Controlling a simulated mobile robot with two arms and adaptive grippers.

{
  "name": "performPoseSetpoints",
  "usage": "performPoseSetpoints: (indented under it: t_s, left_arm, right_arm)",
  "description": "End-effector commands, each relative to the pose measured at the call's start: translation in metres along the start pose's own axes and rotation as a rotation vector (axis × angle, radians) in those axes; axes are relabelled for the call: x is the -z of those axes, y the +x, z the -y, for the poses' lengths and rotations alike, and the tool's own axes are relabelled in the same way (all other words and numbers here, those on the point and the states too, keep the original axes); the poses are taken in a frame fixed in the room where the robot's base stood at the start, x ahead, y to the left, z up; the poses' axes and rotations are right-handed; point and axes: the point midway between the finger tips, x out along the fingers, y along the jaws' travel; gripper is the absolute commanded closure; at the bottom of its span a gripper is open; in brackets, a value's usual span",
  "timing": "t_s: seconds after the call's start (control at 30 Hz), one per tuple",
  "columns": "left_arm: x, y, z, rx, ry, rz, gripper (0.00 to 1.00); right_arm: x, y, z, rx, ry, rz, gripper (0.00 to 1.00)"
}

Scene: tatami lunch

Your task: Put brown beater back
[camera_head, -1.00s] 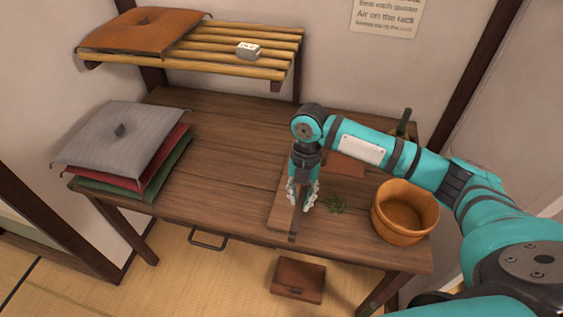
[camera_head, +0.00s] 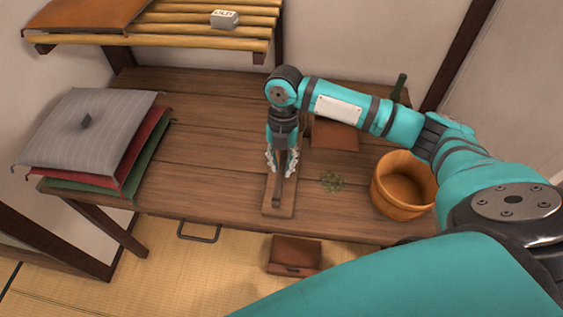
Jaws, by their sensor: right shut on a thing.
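My right gripper (camera_head: 284,163) points down over the wooden table (camera_head: 200,140) and is shut on a slim dark brown piece, which looks like the brown beater (camera_head: 279,190). The beater's lower end shows below the fingers, above or on a narrow lighter wooden board (camera_head: 289,208) near the table's front edge. I cannot tell whether it touches the board. The fingers hide its upper part. My left gripper is not in view.
Grey, red and green cushions (camera_head: 85,130) are stacked at the left. A reddish-brown flat piece (camera_head: 335,136) lies behind. A slatted shelf (camera_head: 190,38) hangs above.

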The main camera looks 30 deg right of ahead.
Motion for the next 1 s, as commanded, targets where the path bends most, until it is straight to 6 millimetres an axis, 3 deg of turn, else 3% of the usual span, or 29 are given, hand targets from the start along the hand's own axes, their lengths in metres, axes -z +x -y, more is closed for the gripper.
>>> performPoseSetpoints:
  t_s: [0.03, 0.17, 0.53, 0.87, 0.9, 1.0]
  left_arm:
    - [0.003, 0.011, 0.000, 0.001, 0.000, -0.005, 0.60]
    - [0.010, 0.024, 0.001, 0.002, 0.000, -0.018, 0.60]
    - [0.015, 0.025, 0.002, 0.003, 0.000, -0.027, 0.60]
    - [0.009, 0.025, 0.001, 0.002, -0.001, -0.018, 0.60]
    - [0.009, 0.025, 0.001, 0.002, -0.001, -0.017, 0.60]
    - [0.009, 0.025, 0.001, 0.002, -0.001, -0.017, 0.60]
  right_arm:
    - [-0.002, 0.009, 0.000, -0.001, 0.000, 0.001, 1.00]
    - [-0.004, 0.019, 0.000, -0.001, 0.000, 0.001, 1.00]
    - [-0.008, 0.046, 0.000, 0.001, 0.000, -0.001, 1.00]
    - [-0.009, 0.050, 0.000, 0.000, 0.000, 0.001, 1.00]
    - [-0.009, 0.050, 0.000, 0.000, 0.000, 0.001, 0.80]
    - [-0.009, 0.050, 0.000, 0.000, 0.000, 0.001, 0.67]
